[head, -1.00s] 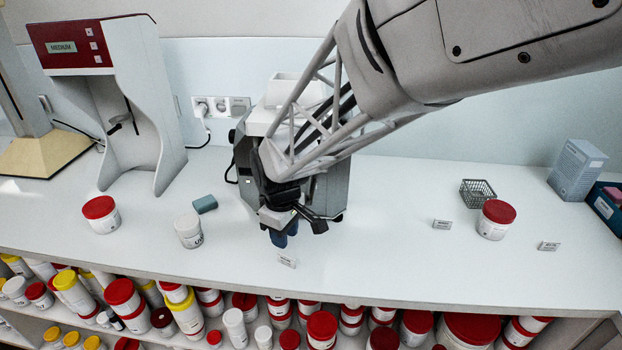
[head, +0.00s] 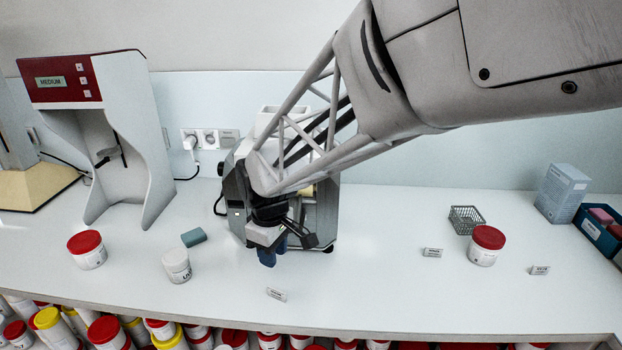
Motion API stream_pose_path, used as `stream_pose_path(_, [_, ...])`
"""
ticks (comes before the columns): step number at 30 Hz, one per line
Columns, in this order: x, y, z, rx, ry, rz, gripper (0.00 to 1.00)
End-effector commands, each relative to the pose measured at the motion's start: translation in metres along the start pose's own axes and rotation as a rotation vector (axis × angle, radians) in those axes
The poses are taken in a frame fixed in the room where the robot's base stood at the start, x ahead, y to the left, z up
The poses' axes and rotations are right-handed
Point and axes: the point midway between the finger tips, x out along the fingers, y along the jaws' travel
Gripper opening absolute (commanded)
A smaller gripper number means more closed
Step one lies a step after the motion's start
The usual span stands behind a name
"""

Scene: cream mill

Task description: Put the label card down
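A small white label card (head: 277,294) stands on the white counter near its front edge, in the head view. Two similar cards stand further right, one (head: 433,252) left of a red-lidded tub and one (head: 540,270) right of it. My gripper (head: 268,258), with blue fingertips, points down above the counter, just behind the nearest card. A gap shows between the fingertips and that card. The fingers are small and seen from a poor angle, so their opening is unclear. I see no card between them.
A grey machine (head: 322,215) stands right behind my gripper. A wire basket (head: 466,219) and another tub (head: 487,246) are to the right. The counter's middle right is clear.

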Motion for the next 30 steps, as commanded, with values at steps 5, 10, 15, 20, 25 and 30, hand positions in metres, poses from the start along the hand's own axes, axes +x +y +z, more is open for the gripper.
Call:
stream_pose_path(5, [-0.001,0.001,0.003,0.009,0.001,0.001,0.33])
stream_pose_path(10, [-0.01,0.006,0.021,0.061,0.01,0.008,0.33])
stream_pose_path(15, [-0.028,0.015,0.061,0.178,0.03,0.022,0.33])
stream_pose_path(20, [-0.046,0.019,0.112,0.327,0.054,0.039,0.33])
stream_pose_path(25, [-0.062,0.018,0.168,0.497,0.081,0.059,0.33])
stream_pose_path(30, [-0.074,0.009,0.221,0.665,0.109,0.079,0.33])
